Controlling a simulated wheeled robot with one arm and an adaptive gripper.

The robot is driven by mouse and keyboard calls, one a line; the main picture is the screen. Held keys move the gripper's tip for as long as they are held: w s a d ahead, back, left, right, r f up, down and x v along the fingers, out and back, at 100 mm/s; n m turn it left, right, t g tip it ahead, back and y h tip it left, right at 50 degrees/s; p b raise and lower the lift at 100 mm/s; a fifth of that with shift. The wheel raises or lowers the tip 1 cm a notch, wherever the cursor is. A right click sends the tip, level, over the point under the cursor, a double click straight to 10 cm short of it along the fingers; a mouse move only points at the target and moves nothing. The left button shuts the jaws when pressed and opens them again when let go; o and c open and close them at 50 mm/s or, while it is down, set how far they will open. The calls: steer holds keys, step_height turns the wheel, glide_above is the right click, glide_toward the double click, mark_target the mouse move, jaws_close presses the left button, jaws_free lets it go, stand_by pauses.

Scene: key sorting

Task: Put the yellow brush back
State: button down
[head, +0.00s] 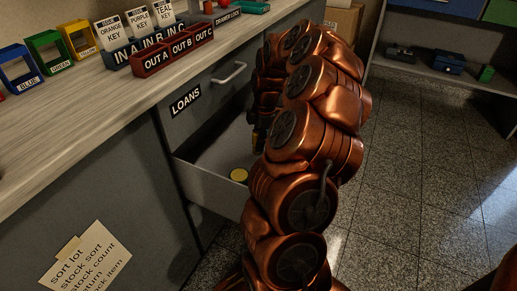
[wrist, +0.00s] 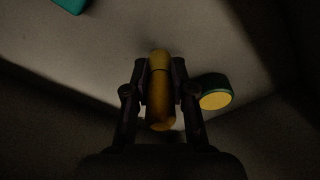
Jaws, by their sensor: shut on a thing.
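My gripper (wrist: 159,78) is shut on the yellow brush (wrist: 160,112), a long rounded yellow piece between its two fingers. In the head view my copper arm covers the brush and most of the gripper. The open LOANS drawer (head: 207,188) stands out from under the counter, and the gripper end of my arm is over or in it. The brush's exact height over the drawer floor cannot be told.
A round yellow-topped piece with a teal side (wrist: 215,93) lies close right of the gripper, and its yellow top shows in the drawer (head: 239,175). A teal thing (wrist: 72,4) is at the upper left. The counter (head: 75,112) holds coloured frames and OUT trays (head: 172,51).

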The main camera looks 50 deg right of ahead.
steer(key=shift+f, duration=1)
steer(key=shift+f, duration=0.1)
steer(key=c, duration=1)
jaws_free()
steer(key=shift+f, duration=0.1)
steer(key=shift+o, duration=0.2)
step_height(320, 180, up, 12)
steer(key=d+p, duration=0.1)
steer(key=p, duration=0.3)
steer(key=shift+s+d, duration=0.25)
steer(key=shift+s, duration=0.15)
